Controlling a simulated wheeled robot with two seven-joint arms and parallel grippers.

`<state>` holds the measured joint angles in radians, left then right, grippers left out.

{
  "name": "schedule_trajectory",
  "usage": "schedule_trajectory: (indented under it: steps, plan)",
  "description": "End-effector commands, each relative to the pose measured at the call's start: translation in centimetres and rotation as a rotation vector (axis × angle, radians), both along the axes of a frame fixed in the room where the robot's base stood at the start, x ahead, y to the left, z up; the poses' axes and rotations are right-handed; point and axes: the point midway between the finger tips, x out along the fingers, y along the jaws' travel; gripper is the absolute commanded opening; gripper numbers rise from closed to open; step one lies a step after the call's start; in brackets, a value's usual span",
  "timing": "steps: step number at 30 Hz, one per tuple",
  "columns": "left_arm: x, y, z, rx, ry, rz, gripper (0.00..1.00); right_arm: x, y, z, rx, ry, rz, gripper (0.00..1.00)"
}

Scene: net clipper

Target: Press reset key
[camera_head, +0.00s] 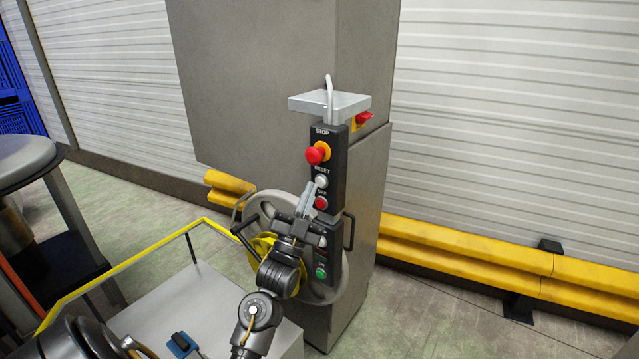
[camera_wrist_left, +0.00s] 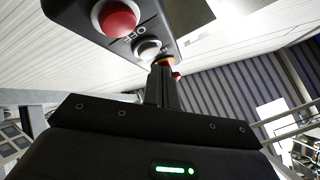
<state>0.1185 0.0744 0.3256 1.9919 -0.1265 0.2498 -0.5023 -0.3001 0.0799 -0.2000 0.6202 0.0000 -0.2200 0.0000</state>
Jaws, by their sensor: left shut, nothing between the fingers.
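The reset key (camera_head: 321,181) is a small white round button under the RESET label on a dark control box (camera_head: 327,150). It also shows in the left wrist view (camera_wrist_left: 147,48), just beyond the fingertips. My left gripper (camera_head: 311,187) is shut and empty, with its fingertips pointing up at the box, close beside the reset key. I cannot tell whether they touch it. The shut fingers also show in the wrist view (camera_wrist_left: 161,72). My right gripper is not in view.
The red STOP button (camera_head: 318,152) sits above the reset key and the red OFF button (camera_head: 321,203) below it. A green button (camera_head: 321,272) is lower down. A round wheel (camera_head: 262,215) is behind my wrist. Yellow barriers (camera_head: 470,260) line the wall.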

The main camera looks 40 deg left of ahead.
Motion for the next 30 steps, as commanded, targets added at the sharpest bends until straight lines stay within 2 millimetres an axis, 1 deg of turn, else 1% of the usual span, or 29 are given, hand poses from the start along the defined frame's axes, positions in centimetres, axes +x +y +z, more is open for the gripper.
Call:
schedule_trajectory:
  steps: [5, 13, 30]
  plan:
    - [0.1, 0.0, 0.0, 0.000, 0.000, 0.000, 0.00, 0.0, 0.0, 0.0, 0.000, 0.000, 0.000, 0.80]
    - [0.8, 0.0, 0.0, 0.000, -0.001, 0.000, 0.00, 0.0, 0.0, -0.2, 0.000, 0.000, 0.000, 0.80]
    - [1.1, 0.0, 0.0, 0.000, 0.000, 0.000, 0.00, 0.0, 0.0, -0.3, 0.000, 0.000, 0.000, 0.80]
